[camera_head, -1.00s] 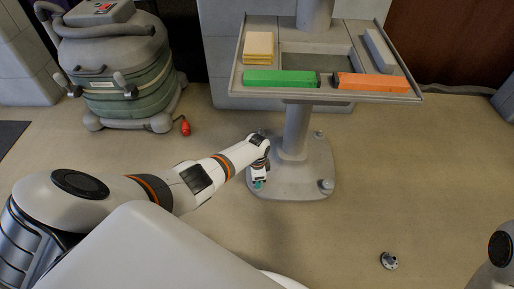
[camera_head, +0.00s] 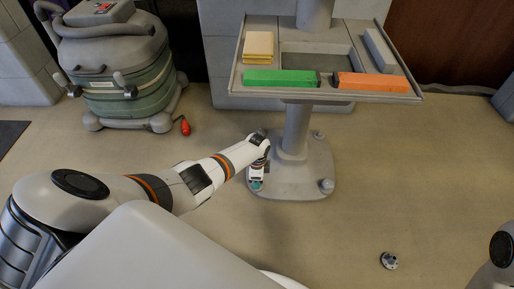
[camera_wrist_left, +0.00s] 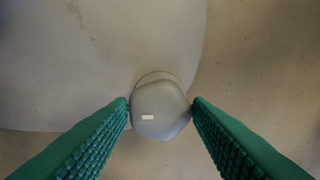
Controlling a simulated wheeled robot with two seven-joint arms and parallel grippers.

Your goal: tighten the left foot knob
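The left foot knob (camera_wrist_left: 160,112) is a grey, rounded, many-sided knob with a small white mark, at the edge of the stand's grey base (camera_wrist_left: 90,60). My left gripper (camera_wrist_left: 160,104) has its green ribbed fingers on both sides of the knob, with the tips against its sides. In the head view my left gripper (camera_head: 256,184) points down at the near left corner of the base (camera_head: 290,181) and hides that knob. Another foot knob (camera_head: 326,185) is at the near right corner. My right gripper is out of view.
The stand's tray (camera_head: 235,72) overhangs the base, with a green block (camera_head: 280,78), an orange block (camera_head: 370,82) and a yellow stack (camera_head: 258,47). A green-grey machine (camera_head: 125,85) stands at the left. A small metal part (camera_head: 389,260) lies on open floor.

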